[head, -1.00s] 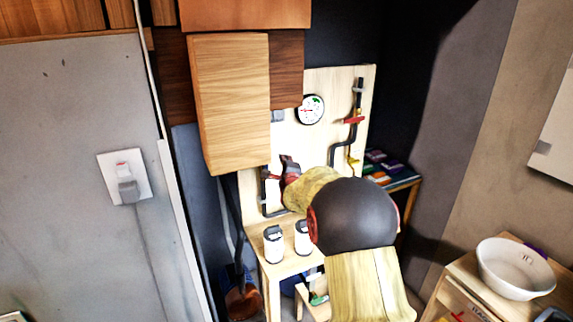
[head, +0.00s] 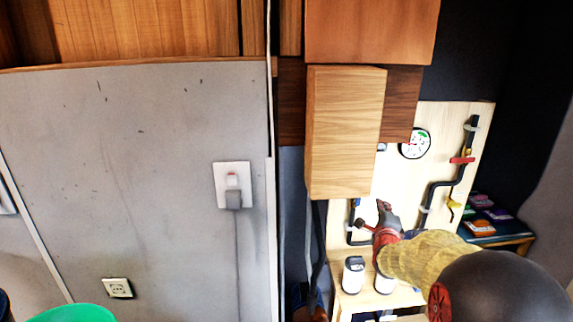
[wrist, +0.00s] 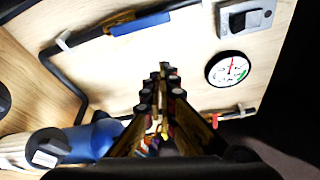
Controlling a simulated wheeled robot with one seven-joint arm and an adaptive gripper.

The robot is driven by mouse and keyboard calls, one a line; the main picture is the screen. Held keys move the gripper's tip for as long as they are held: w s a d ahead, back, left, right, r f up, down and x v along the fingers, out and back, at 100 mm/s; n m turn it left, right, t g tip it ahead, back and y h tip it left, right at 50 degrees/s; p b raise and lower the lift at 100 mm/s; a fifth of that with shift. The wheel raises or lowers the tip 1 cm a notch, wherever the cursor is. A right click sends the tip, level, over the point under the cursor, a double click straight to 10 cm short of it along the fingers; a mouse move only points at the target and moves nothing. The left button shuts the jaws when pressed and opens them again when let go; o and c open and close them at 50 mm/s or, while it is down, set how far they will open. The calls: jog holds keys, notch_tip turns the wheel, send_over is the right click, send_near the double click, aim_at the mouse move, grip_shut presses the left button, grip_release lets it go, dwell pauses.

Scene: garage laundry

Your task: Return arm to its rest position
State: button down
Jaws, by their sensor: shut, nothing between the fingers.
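My gripper (head: 385,212) is at the end of my arm, in front of the pale wooden pipe board (head: 403,185) in the head view. In the wrist view my gripper (wrist: 163,82) has its two fingers together in the middle of the picture, with nothing between them. The black pipe (wrist: 75,85) with a blue sleeve (wrist: 139,24) runs along the board beyond the fingers. The round gauge (wrist: 229,68) is to the right of the fingers, apart from them. My arm comes in from the lower right of the head view.
A wooden cabinet (head: 345,135) hangs just left of the board. Two white canisters with dark lids (head: 353,275) stand on the bench below my gripper. A wall socket with a plug (head: 233,186) is on the grey wall. A green basin (head: 78,313) is at lower left.

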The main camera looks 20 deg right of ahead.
notch_tip(320, 180, down, 10)
jog(key=s+a+n+g+y, duration=0.3)
jog(key=n, duration=0.3)
jog(key=s+a+f+n+g+y, duration=0.3)
jog(key=s+a+f+n+g, duration=0.1)
jog(key=s+a+n, duration=0.45)
jog(key=s+a+r+n+g+y, duration=0.1)
jog(key=s+a+r+n, duration=0.5)
jog(key=s+a, duration=0.5)
jog(key=s+a+r+n+y, duration=0.2)
jog(key=s+a+r+n, duration=0.4)
jog(key=s+a, duration=0.6)
jog(key=shift+s+a+n+g, duration=0.2)
jog(key=shift+a+n+g, duration=0.15)
jog(key=shift+g, duration=0.05)
